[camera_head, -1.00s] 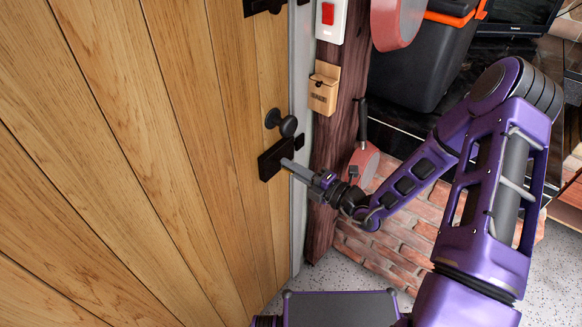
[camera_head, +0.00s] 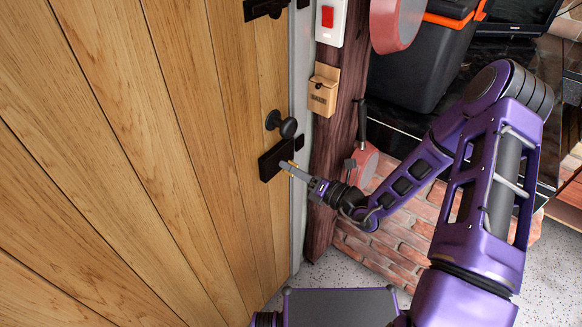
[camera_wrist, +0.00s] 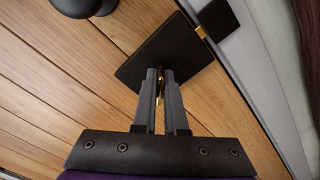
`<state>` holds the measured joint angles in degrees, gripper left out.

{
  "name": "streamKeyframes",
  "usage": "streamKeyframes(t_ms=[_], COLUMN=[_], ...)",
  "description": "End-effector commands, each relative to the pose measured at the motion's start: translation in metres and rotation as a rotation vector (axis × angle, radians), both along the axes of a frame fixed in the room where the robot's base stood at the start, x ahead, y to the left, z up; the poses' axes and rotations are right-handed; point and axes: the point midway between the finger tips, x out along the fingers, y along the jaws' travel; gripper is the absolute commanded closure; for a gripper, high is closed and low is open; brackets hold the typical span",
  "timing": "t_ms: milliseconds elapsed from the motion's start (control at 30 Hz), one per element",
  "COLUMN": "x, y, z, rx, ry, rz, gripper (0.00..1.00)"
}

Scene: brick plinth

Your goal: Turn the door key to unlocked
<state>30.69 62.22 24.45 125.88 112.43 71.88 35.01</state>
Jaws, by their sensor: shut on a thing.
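A dark lock case (camera_head: 272,161) is mounted on the wooden door, and it also shows in the wrist view (camera_wrist: 140,70). A small brass key (camera_wrist: 160,86) stands at the lock's face, mostly hidden between my fingers. My gripper (camera_head: 287,166) reaches the lock from the lower right. In the wrist view my gripper (camera_wrist: 160,73) is shut on the key. A small brass piece (camera_wrist: 200,32) bridges the gap between the lock case and the dark keeper (camera_wrist: 220,17) on the frame.
A round dark doorknob (camera_head: 288,127) sits just above the lock. A cardboard box (camera_head: 323,89) and a red-switch plate (camera_head: 330,20) are on the wooden post. A red pan (camera_head: 366,162) hangs by a low brick wall (camera_head: 408,200).

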Motion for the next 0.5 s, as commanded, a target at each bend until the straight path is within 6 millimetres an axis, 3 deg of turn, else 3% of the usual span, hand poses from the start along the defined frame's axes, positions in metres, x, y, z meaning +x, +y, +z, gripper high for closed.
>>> streamKeyframes(t_ms=[500], x=[0.0001], y=[0.0002], z=[-0.0008], rx=[-0.299], ry=[-0.385], rz=[0.001], gripper=[1.00])
